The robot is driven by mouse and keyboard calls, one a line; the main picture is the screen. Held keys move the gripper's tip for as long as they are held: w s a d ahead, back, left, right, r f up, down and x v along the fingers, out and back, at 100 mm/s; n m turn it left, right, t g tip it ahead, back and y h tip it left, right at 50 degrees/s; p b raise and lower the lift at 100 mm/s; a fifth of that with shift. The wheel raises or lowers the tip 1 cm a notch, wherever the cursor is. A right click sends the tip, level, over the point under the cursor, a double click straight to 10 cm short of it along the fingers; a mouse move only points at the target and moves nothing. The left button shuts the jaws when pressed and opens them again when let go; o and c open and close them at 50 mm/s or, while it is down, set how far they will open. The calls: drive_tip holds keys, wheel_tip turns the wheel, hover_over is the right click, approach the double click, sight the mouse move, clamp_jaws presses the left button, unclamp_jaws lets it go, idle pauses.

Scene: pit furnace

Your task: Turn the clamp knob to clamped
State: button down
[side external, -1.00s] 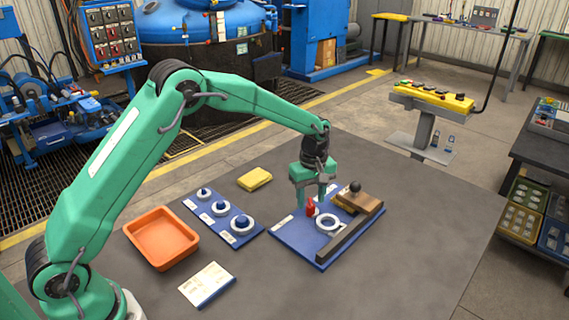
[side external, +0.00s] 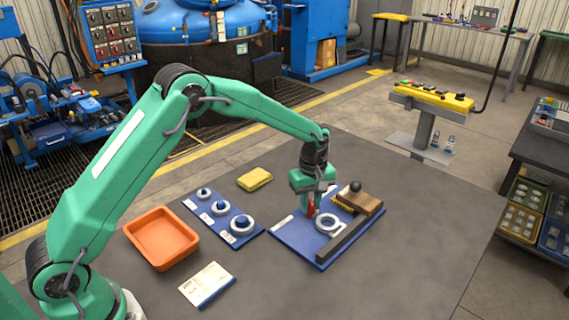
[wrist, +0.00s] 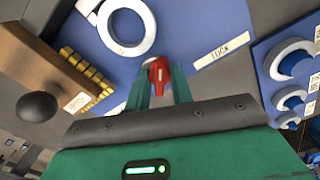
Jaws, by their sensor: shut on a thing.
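The red clamp knob (side external: 310,211) stands on the blue board (side external: 290,238) and is partly hidden by the fingers. In the wrist view the red knob (wrist: 158,71) sits between the fingertips, its pale mark pointing roughly along the fingers. My gripper (side external: 308,205) points down and is shut on the knob; the wrist view also shows my gripper (wrist: 159,88) around it. A white ring (side external: 327,222) lies on the board beside the knob. A white label with dark lettering (wrist: 222,50) is on the board near the knob.
A wooden block with a black ball (side external: 355,187) and a dark bar (side external: 345,239) edge the board's right side. A blue ring board (side external: 190,209), orange tray (side external: 160,238), yellow pad (side external: 255,179) and white card (side external: 207,285) lie left. The table's right is clear.

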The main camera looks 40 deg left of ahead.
drive_tip(key=shift+m, duration=0.4)
drive_tip(key=m, duration=0.7)
drive_tip(key=shift+r+m, duration=0.1)
drive_tip(key=shift+m, duration=0.3)
drive_tip(key=m, duration=0.3)
drive_tip(key=shift+m, duration=0.3)
drive_tip(key=m, duration=0.4)
drive_tip(key=c, duration=1.2)
unclamp_jaws()
drive_tip(key=shift+r, duration=0.1)
